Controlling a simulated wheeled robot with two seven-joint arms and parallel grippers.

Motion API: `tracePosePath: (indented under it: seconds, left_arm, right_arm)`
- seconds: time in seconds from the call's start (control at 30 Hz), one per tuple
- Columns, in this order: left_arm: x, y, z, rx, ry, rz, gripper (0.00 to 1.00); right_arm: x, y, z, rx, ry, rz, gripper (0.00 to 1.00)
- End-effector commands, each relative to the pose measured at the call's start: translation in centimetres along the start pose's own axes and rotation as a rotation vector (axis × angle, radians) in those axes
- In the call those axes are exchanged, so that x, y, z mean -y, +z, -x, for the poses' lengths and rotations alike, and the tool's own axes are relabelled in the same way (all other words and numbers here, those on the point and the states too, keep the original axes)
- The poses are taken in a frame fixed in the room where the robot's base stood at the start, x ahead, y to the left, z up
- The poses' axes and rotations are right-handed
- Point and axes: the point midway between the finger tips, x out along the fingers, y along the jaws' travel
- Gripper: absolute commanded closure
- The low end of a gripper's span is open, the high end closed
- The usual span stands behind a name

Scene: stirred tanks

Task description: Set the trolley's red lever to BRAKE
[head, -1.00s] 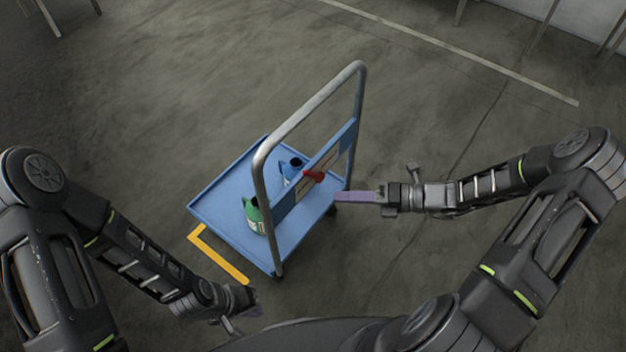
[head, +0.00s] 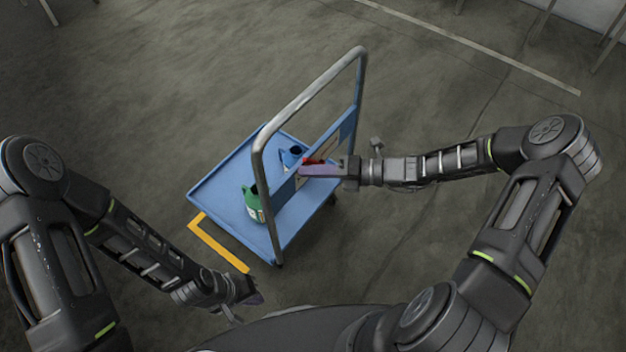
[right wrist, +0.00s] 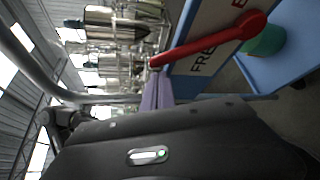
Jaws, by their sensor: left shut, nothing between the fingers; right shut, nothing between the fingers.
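The blue trolley (head: 225,196) stands ahead with its grey push handle upright. Its red lever (head: 313,160) sits on the blue cross panel between the handle posts, partly hidden by my right gripper. In the right wrist view the lever (right wrist: 215,42) has a round end beside the lettered plate; its other end is close to my fingertips. The word FREE (right wrist: 204,56) and part of another word show beside it. My right gripper (head: 301,171) is shut and empty at the lever; I cannot tell whether it touches.
A green container (head: 252,204) and a blue container (head: 291,154) stand on the trolley deck. Open floor surrounds the trolley. Steel tanks (right wrist: 112,40) show in the right wrist view.

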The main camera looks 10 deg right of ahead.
Motion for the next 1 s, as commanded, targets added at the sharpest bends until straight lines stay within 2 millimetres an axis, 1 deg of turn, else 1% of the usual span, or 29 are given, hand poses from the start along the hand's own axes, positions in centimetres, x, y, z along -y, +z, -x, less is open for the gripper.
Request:
tracePosePath:
  seconds: [0.13, 0.67, 0.87, 1.0]
  left_arm:
    - [0.0, 0.0, 0.0, 0.000, 0.000, 0.000, 1.00]
    - [0.0, 0.0, 0.1, 0.000, 0.000, 0.000, 1.00]
    - [-0.2, 0.0, 0.4, 0.000, 0.000, 0.000, 1.00]
    - [-0.3, 0.0, 0.8, 0.000, 0.000, 0.000, 1.00]
  right_arm:
    - [-0.1, 0.7, 0.2, 0.000, 0.001, 0.000, 1.00]
    - [-0.1, 0.9, 0.3, 0.000, 0.010, -0.018, 1.00]
    - [-0.5, 1.4, 0.3, -0.001, 0.045, -0.075, 1.00]
    - [-0.9, 2.0, -0.1, -0.001, 0.086, -0.146, 1.00]
